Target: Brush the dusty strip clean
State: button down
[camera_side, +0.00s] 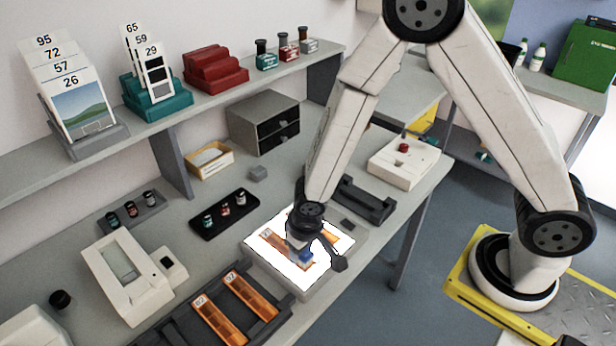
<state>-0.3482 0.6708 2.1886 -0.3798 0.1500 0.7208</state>
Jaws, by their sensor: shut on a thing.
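A lit white light panel (262,252) lies on the bench in the middle. An orange film strip (273,240) lies on it, partly hidden under my gripper. A second orange piece shows at the panel's upper right, behind my wrist. My gripper (306,256) is over the panel, shut on a small blue brush (305,258). The brush's lower end is at or just above the strip; I cannot tell if it touches. Dust on the strip is too small to make out.
A dark tray (178,326) with orange strips (250,297) stands in front. A dark holder (366,200) and a white box with a red button (403,164) are at the right. A black tray of small bottles (225,214) and a white device (127,275) are left.

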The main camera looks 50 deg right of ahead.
aim_at(269, 235)
jog(key=shift+w, duration=4.75)
notch_tip(269, 235, up, 8)
dwell(0.5)
